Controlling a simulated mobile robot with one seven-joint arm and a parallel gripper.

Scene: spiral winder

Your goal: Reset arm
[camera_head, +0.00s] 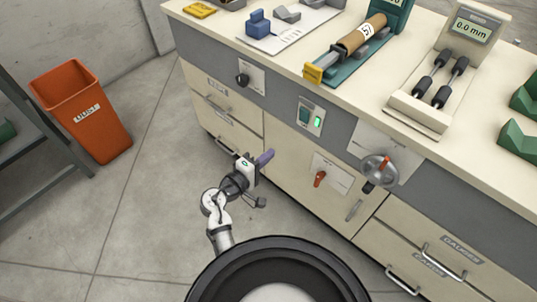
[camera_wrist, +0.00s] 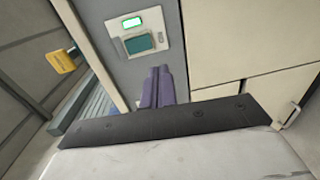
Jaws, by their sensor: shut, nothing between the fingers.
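My gripper (camera_head: 265,157) is in front of the cream cabinet, low down beside the drawer and door fronts. Its purple fingers are together with nothing between them. I cannot tell whether the fingertips touch the cabinet. My arm reaches up from the bottom of the head view, bent at the joints.
The workbench (camera_head: 430,141) carries a winder with a brown roll (camera_head: 362,34) and a gauge reading 0.0 mm (camera_head: 473,27). An orange bin (camera_head: 85,110) stands left. Floor between is clear.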

